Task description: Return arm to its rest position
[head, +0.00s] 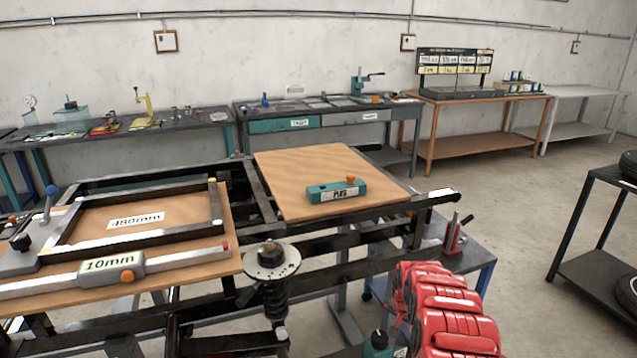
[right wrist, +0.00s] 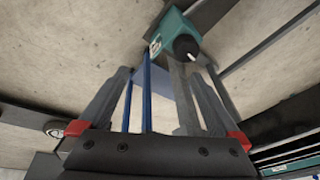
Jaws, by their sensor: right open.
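My right arm (head: 445,310), with red segmented covers, reaches in at the bottom right of the head view. Its gripper cannot be made out clearly there. In the right wrist view my right gripper (right wrist: 158,72) has its two grey fingers spread apart, with nothing held between them. Beyond the fingers is a teal block with a black knob (right wrist: 180,38). A similar teal part with a black knob (head: 380,345) shows at the bottom edge of the head view, just left of the arm. My left arm and gripper do not show.
A black frame carries a spring suspension unit (head: 272,265), a wooden board with a teal box labelled PINS (head: 337,190), and a left board (head: 190,230) with a 10mm gauge (head: 112,265). A blue-legged cart (head: 470,255) stands behind the arm. Right of it is open floor (head: 520,290), then a tyre rack (head: 590,265).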

